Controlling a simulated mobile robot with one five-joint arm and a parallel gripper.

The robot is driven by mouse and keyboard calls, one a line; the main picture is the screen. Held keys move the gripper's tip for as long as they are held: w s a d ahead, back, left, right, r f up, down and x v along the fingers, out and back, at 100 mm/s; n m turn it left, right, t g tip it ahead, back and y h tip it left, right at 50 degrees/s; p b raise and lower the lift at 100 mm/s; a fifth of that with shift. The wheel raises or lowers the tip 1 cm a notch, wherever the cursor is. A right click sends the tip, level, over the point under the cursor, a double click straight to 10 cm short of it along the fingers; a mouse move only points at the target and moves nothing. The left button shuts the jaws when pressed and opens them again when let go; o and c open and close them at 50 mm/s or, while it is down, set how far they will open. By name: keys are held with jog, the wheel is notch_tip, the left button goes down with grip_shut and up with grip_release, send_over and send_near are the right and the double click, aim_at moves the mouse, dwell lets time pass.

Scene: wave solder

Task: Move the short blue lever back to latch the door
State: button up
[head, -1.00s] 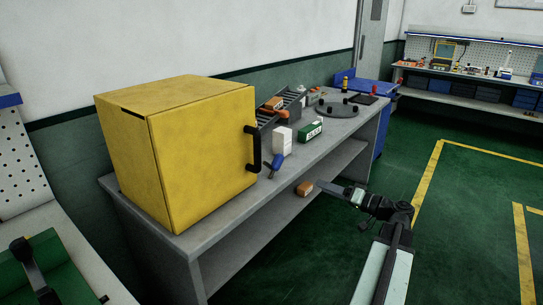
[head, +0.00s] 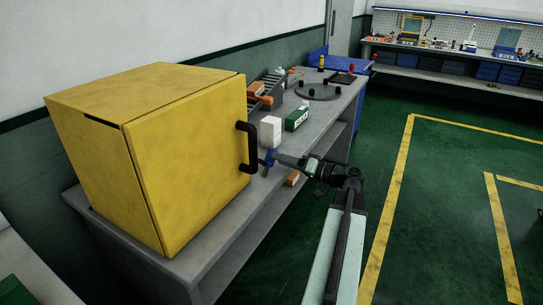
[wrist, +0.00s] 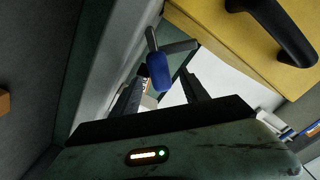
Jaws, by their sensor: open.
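The short blue lever (head: 270,157) stands at the bench's front edge, beside the yellow door (head: 190,160) with its black handle (head: 252,147). In the head view, my gripper (head: 279,158) is right at the lever and partly overlaps it. The wrist view shows the blue lever grip (wrist: 159,72) on a grey metal stem, in line with the gap between the two fingers of my gripper (wrist: 161,76). The jaws are open, with a finger on each side of the lever in that picture. I cannot tell whether either finger touches it. The door looks closed against the yellow box.
A white box (head: 270,131) and a green box (head: 297,117) stand behind the lever on the grey bench (head: 225,240). The black handle (wrist: 275,25) is close by in the wrist view. An orange-brown block (head: 292,178) lies on the lower shelf. The green floor to the right is clear.

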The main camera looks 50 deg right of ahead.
aim_at(266, 160)
jog(key=x, duration=0.4)
jog(key=shift+w, duration=0.25)
jog(key=shift+c, duration=0.3)
grip_shut()
jog(key=shift+r, duration=0.1)
dwell(0.8)
